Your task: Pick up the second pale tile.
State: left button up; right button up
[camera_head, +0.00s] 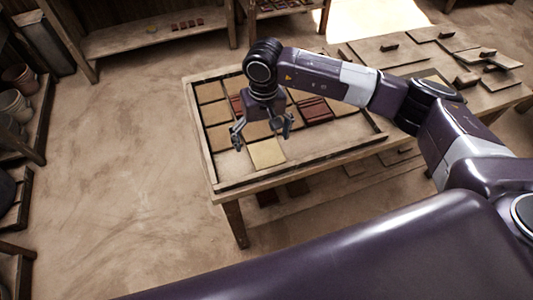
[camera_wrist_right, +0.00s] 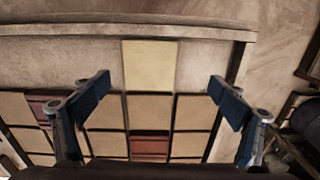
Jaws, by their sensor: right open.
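One pale yellow tile (camera_head: 267,153) lies flat in the wooden tray (camera_head: 333,155), at the near edge of a block of tan and dark red tiles. In the right wrist view the pale tile (camera_wrist_right: 150,66) sits beyond the other tiles, toward the tray's rim. My right gripper (camera_head: 262,131) is open and empty above the tiles, just behind the pale tile in the head view. In the right wrist view its fingers (camera_wrist_right: 159,82) are spread wide on either side of the pale tile's column, apart from it. My left gripper is not in view.
The tray has raised wooden rims and bare floor right of the pale tile. Dark red tiles (camera_head: 315,110) lie among tan ones. Wooden boards with handles (camera_head: 375,45) cover the table's far right. Shelves with pots (camera_head: 20,80) stand left; open floor lies between.

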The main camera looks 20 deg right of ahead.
aim_at(266, 153)
jog(key=shift+w+d+f+p, duration=0.1)
jog(key=shift+d+f+p, duration=0.15)
jog(key=shift+f, duration=0.3)
jog(key=shift+w+d+f+p, duration=0.1)
jog(key=shift+d+f+p, duration=0.15)
jog(key=shift+f, duration=0.3)
jog(key=f, duration=0.1)
jog(key=f+p, duration=0.1)
jog(key=f, duration=0.1)
jog(key=f+p, duration=0.1)
jog(key=shift+w+d+f, duration=0.25)
jog(key=shift+f, duration=0.5)
jog(key=shift+c, duration=0.7)
jog(key=shift+w, duration=0.1)
jog(key=c, duration=1.3)
jog(key=shift+r, duration=0.15)
